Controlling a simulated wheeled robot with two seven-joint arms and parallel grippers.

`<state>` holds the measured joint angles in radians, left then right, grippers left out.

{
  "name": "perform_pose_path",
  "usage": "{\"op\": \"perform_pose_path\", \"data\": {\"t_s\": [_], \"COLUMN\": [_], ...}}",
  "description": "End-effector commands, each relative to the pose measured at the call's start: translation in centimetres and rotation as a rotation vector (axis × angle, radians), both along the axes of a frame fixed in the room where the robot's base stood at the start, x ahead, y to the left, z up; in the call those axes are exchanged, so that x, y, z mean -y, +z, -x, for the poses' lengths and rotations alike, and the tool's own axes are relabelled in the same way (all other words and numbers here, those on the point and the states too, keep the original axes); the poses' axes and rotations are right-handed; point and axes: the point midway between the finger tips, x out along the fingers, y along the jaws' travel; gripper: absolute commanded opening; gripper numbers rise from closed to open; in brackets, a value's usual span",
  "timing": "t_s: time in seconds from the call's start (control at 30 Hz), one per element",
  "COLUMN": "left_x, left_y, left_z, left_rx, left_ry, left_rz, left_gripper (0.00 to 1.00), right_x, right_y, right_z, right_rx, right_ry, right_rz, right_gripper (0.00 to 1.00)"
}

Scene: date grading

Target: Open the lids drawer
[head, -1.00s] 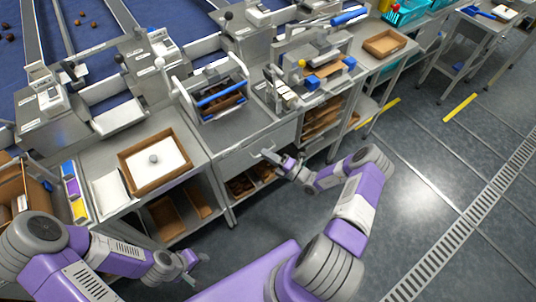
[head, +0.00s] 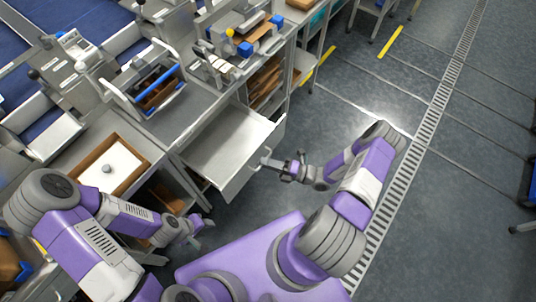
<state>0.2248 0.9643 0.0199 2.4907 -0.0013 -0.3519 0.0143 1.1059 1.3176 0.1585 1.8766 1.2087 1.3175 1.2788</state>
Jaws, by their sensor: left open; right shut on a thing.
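The lids drawer (head: 222,149) is a grey metal drawer under the workbench, pulled well out. The part of its inside that shows looks bare and light grey. My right gripper (head: 268,163) is at the drawer's front, shut on the drawer handle (head: 264,158), with its arm reaching in from the right. My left gripper (head: 203,222) is open and empty, low in front of the bench, left of and apart from the drawer.
A brown tray with a white inside (head: 107,168) sits on the bench at left. A blue-handled rack (head: 152,88) stands behind the drawer. Shelves with brown boxes (head: 268,85) are beside it. The floor (head: 330,115) at right is clear.

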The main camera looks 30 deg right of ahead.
Motion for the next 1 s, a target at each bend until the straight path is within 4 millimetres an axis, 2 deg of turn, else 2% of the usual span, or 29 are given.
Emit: {"op": "perform_pose_path", "data": {"t_s": [0.5,0.53,0.67,1.0], "left_x": [-0.01,-0.01,-0.01,0.0], "left_y": [-0.05,-0.05,-0.05,-0.08], "left_z": [0.01,0.01,0.01,0.0], "left_rx": [0.0,0.0,0.0,0.0], "left_ry": [0.0,0.0,0.0,0.0], "left_rz": [0.0,0.0,0.0,0.0], "left_gripper": [0.43,0.43,0.43,0.43], "right_x": [-0.02,-0.02,-0.04,0.23], "right_y": [0.04,0.04,0.03,-0.08], "right_z": [0.63,0.63,0.63,0.83], "right_rx": [0.001,0.001,0.001,0.0], "right_ry": [0.018,0.018,0.017,0.016], "right_rz": [0.002,0.002,0.001,0.001], "right_gripper": [0.0,0.16,0.36,0.36]}}
